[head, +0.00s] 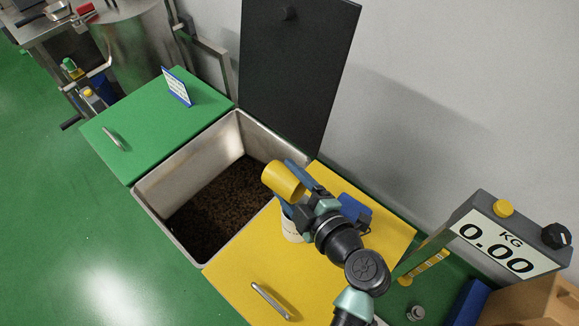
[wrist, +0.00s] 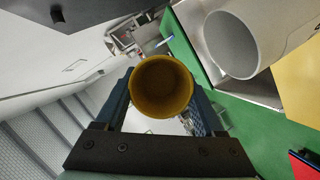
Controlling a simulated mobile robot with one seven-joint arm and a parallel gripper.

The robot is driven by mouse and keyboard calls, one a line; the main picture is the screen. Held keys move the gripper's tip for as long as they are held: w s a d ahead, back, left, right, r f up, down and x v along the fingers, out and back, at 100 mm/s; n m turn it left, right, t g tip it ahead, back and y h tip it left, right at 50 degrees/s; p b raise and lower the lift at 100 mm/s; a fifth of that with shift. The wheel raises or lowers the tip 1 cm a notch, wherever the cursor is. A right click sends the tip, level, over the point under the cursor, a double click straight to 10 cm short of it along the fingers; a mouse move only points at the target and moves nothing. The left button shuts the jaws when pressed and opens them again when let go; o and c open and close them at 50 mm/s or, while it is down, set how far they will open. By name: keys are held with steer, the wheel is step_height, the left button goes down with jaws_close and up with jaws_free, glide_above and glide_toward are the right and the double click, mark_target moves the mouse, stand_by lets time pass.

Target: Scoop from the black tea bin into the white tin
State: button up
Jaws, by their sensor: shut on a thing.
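The black tea bin (head: 168,190) is the open metal bin in the middle of the head view, with dark loose tea (head: 215,208) low inside. My gripper (head: 293,188) is shut on a yellow scoop (head: 282,181), above the bin's right edge and the yellow lid. The scoop also shows between the fingers in the wrist view (wrist: 161,86); its inside looks brownish yellow, and I cannot make out tea in it. The white tin (head: 291,230) stands below my gripper by the bin's right edge, partly hidden by it. The tin's open mouth shows at upper right in the wrist view (wrist: 234,44).
The black lid (head: 292,75) stands open against the wall. A closed green lid (head: 160,125) lies left of the bin, a closed yellow lid (head: 255,265) right of it. A blue object (head: 354,212) lies behind my wrist. A scale display (head: 495,245) reads 0.00.

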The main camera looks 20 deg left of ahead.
steer(key=shift+w+a+f+g+h+p, duration=0.15)
steer(key=shift+g+h+p, duration=0.5)
steer(key=shift+p, duration=1.8)
steer(key=shift+a+r+g+h+p, duration=0.1)
steer(key=shift+g+h+p, duration=0.55)
steer(key=shift+p, duration=1.75)
steer(key=shift+w+a+f+g+h+p, duration=0.15)
steer(key=shift+g+h+p, duration=0.5)
steer(key=shift+p, duration=1.8)
steer(key=g+h+p, duration=0.1)
steer(key=h+p, duration=0.2)
steer(key=shift+a+r, duration=0.1)
steer(key=shift+n+g+h+p, duration=0.3)
steer(key=shift+g+h+p, duration=0.45)
steer(key=shift+h, duration=0.2)
steer(key=shift+r+g+h+p, duration=0.35)
steer(key=shift+g+h, duration=0.35)
steer(key=shift+h, duration=0.3)
steer(key=shift+s+d+r+g+h+b, duration=0.15)
steer(key=shift+d+g+h+b, duration=0.1)
steer(key=shift+g+h+b, duration=0.5)
steer(key=shift+d+r+g+h, duration=0.15)
steer(key=shift+g+h, duration=0.1)
steer(key=shift+h, duration=0.4)
steer(key=shift+s+r+b, duration=0.15)
steer(key=shift+r+b, duration=0.15)
steer(key=shift+b, duration=0.1)
steer(key=shift+d, duration=0.1)
